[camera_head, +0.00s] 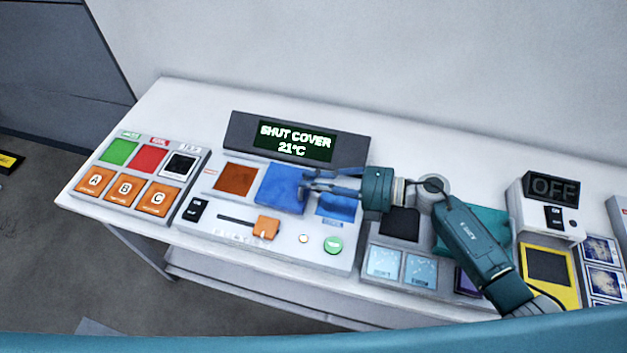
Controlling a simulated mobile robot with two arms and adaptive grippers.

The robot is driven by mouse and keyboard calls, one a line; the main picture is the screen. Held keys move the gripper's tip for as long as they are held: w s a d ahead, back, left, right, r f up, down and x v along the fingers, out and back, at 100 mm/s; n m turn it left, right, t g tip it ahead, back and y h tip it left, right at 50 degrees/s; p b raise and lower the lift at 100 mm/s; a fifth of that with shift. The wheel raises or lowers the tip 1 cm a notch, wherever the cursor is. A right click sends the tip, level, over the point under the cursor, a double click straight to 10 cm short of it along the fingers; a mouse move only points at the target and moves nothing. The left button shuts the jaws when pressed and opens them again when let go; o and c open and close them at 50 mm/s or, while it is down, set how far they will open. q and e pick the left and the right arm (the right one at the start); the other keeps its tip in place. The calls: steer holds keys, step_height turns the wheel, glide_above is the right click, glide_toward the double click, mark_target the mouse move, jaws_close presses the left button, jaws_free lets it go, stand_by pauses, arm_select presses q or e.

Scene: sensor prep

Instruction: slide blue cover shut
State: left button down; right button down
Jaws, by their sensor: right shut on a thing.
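The blue cover (281,188) is a flat blue square on the white panel (205,228), between an orange-brown square and a blue recess (336,206). The recess is partly uncovered to the right of the cover. My right gripper (308,187) reaches in from the right with its fingertips at the cover's right edge, shut on it. The gripper hides part of the cover's right side and the recess's upper part. The display (292,140) behind reads "SHUT COVER 21°C". My left gripper is not in view.
An orange slider knob (266,227) and a green button (333,245) sit at the panel's front. A button board (140,173) stands left. Dark and pale blue tiles (401,262), an "OFF" box (550,205) and a yellow-framed tile (549,266) lie right.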

steer(key=r+x, duration=0.1)
steer(key=x, duration=0.3)
steer(key=b+x, duration=0.1)
steer(key=x, duration=0.4)
steer(key=r+x, duration=0.1)
steer(key=x, duration=0.3)
steer(key=shift+w+a+r+b, duration=0.2)
steer(key=shift+a+b, duration=0.1)
steer(key=shift+a, duration=0.4)
steer(key=shift+r, duration=0.1)
steer(key=c, duration=2)
jaws_free()
steer(key=shift+o, duration=0.3)
steer(key=shift+a, duration=0.15)
steer(key=shift+w, duration=0.1)
steer(key=v, duration=1.2)
